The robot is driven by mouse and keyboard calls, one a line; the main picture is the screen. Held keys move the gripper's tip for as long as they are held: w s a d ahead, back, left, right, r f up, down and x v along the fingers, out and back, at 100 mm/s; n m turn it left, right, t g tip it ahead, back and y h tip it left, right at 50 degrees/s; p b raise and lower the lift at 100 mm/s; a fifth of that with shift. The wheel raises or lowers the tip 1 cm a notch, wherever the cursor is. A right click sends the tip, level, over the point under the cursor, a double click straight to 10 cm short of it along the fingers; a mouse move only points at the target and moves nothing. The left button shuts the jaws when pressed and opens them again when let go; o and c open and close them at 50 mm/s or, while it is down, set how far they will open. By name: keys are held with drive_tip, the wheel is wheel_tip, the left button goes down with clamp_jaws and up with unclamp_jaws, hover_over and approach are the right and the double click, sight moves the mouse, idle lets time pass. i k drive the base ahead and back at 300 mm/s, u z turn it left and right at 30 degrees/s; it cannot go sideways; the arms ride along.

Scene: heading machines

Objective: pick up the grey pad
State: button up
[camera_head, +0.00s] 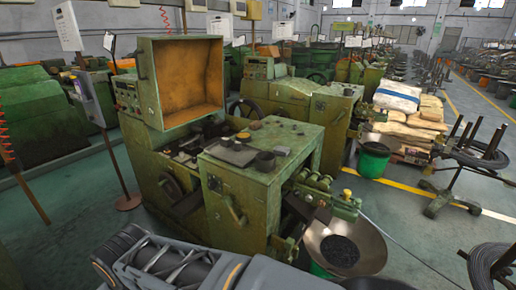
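A flat grey piece that looks like the grey pad (238,154) lies on the top of the green machine (237,205), near the middle of the picture. A dark cup-like part (265,161) stands to its right on the same top. Small dark parts lie close to its left. Grey links of my arm cross the bottom of the picture, in front of the machine and well short of the pad. My gripper's fingers do not show.
A raised green cover with an orange inside (185,77) stands behind the machine top. A wide bowl of dark pieces (340,250) sits at the front right. A green bucket (373,160) and a wire rack (470,160) stand farther right. Open floor shows between them.

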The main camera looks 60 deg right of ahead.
sight(280, 150)
drive_tip(key=z, duration=0.3)
drive_tip(key=i, duration=0.85)
drive_tip(key=z, duration=1.45)
drive_tip(key=i, duration=0.65)
drive_tip(key=z, duration=0.65)
